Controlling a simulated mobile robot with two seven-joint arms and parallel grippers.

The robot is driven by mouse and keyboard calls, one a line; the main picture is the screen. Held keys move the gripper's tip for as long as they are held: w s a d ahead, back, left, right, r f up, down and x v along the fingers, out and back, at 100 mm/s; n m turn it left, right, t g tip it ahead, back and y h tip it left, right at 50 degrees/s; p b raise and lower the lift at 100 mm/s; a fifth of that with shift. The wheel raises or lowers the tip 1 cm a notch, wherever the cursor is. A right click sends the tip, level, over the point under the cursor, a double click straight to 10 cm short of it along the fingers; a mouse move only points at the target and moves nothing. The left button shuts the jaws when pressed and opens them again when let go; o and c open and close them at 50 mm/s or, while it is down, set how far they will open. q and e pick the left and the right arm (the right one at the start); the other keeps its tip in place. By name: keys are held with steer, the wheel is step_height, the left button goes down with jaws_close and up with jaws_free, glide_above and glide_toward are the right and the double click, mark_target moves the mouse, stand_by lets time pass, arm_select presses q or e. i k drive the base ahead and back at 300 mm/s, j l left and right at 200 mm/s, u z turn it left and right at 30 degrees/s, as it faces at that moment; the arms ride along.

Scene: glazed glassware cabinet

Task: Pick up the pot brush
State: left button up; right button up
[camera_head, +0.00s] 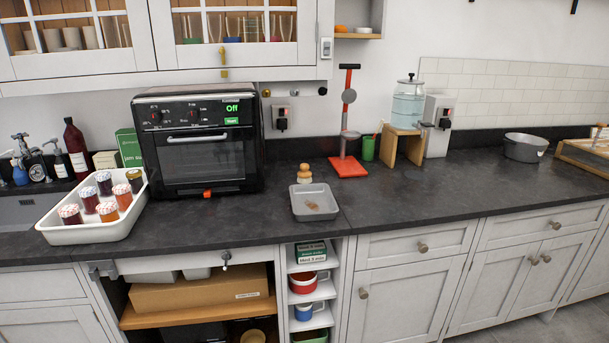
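The pot brush (304,174) appears to be the small, pale wooden piece with a rounded knob on top. It stands upright on the dark worktop, just behind a grey metal tray (298,214). Neither of my grippers is in view.
A black oven (202,183) stands left of the brush, beside a white tray of jars (55,236). A red stand (347,168) is to the right, with a green cup (368,150) and a water dispenser (408,104) beyond. The worktop (440,190) is clear at front right.

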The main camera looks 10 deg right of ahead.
mark_target(303, 176)
steer(key=i+l, duration=0.1)
steer(key=l, duration=0.25)
steer(key=i+l, duration=0.1)
steer(key=l, duration=0.65)
steer(key=i+l, duration=0.15)
steer(key=l, duration=0.25)
steer(key=i+l+z, duration=0.1)
steer(key=l, duration=0.25)
